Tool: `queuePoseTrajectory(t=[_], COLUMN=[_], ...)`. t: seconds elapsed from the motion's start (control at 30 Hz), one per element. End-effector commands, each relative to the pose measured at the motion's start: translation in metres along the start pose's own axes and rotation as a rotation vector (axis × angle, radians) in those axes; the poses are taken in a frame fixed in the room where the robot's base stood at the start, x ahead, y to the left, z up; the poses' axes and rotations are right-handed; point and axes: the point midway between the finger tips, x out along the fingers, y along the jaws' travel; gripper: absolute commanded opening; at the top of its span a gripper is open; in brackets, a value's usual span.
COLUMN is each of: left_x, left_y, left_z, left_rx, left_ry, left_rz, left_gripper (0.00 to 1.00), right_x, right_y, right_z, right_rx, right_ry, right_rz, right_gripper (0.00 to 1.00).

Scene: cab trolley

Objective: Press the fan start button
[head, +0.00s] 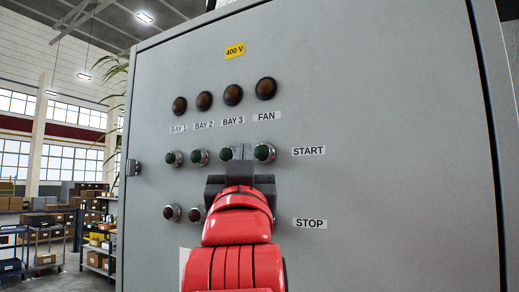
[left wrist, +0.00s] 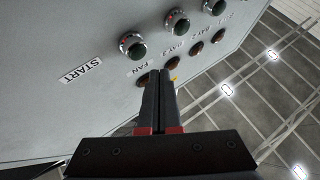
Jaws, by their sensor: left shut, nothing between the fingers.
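The fan start button (head: 264,153) is a green button with a metal collar at the right end of the START row, below the FAN label (head: 266,115). It also shows in the left wrist view (left wrist: 134,46), nearest the START label (left wrist: 80,70). My left gripper (head: 241,153) is shut and empty, pointing toward the panel. In the head view its tips lie just left of the fan start button and partly cover the Bay 3 start button (head: 227,153). In the left wrist view the fingertips (left wrist: 161,74) appear apart from the fan button. My right gripper is not in view.
The grey cabinet (head: 400,90) fills most of the head view. Dark lamps (head: 233,94) sit above the buttons. Red stop buttons (head: 171,212) are below, the right ones hidden behind my gripper. Shelves with boxes (head: 97,243) and a blue trolley (head: 12,262) stand at left.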

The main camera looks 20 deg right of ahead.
Motion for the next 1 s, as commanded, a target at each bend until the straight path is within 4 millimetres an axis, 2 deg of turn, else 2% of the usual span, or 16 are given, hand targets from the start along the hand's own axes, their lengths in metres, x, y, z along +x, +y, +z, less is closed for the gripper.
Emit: queuePoseTrajectory(t=[0.27,1.0], left_x=[0.0106,0.0109], left_y=[0.008,0.0086], left_z=[0.0082,0.0086], left_rx=[0.001,0.001], left_ry=[0.0,0.0], left_rz=[0.0,0.001], left_gripper=[0.0,0.0], right_x=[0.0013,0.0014], right_y=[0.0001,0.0], right_z=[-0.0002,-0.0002], right_rx=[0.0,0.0], right_ry=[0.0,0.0], right_rz=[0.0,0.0], right_gripper=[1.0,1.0])
